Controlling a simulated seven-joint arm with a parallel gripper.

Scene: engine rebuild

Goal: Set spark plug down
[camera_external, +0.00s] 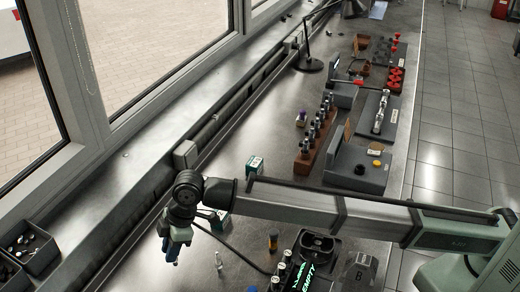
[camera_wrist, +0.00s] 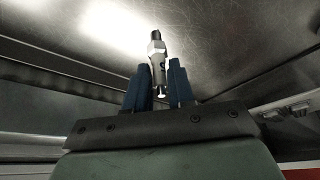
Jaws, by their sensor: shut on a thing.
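A spark plug (camera_wrist: 157,50) with a metal hex body and dark tip shows in the wrist view. It stands between the two blue fingers of my gripper (camera_wrist: 160,78), which are shut on it. In the external view my gripper (camera_external: 171,252) hangs at the far left end of my arm, over the bench (camera_external: 145,235) near the window-side rail. The plug cannot be made out there. Whether it touches the bench surface cannot be told.
A small whitish upright piece (camera_external: 218,261) stands right of my gripper. A dark bin (camera_external: 28,248) of small parts sits at the left. A black unit marked EMPTY (camera_external: 305,270) is at the front. A brown rack (camera_external: 312,150) stands farther back.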

